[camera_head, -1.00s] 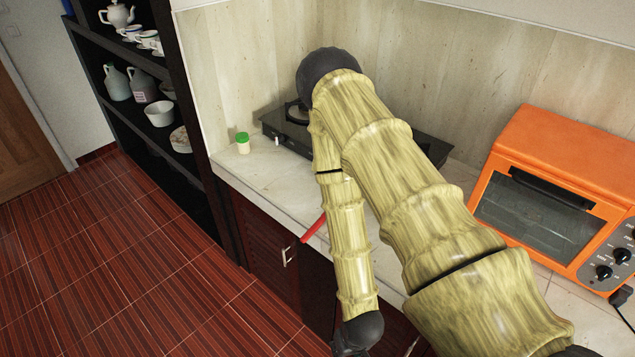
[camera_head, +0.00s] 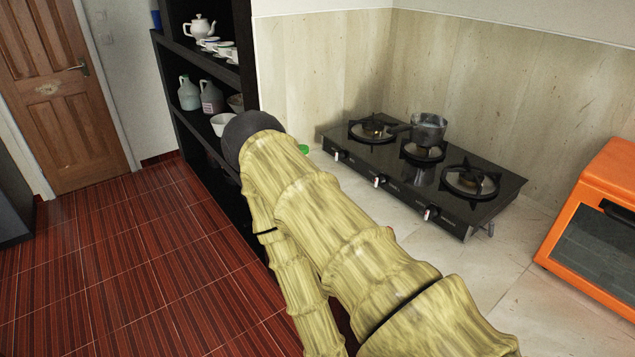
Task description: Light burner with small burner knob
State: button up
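A black gas stove (camera_head: 400,180) stands on the counter against the stone wall. It has a left burner (camera_head: 372,128), a middle burner (camera_head: 423,152) and a right burner (camera_head: 470,180). The middle one looks smallest. Along the front edge are a left knob (camera_head: 339,155), a middle knob (camera_head: 379,181) and a right knob (camera_head: 431,213). No flame shows. A metal pot (camera_head: 429,129) sits at the back of the middle burner, its handle pointing left. My arm crosses the picture left of and in front of the stove. My gripper is out of view below the frame.
An orange toaster oven (camera_head: 600,215) stands on the counter at the right. A dark shelf (camera_head: 243,60) with crockery is at the left. The counter before the stove's right half is clear.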

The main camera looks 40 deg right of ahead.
aim_at(380, 181)
jog(key=u, duration=0.3)
jog(key=i, duration=2.55)
jog(key=z, duration=3.8)
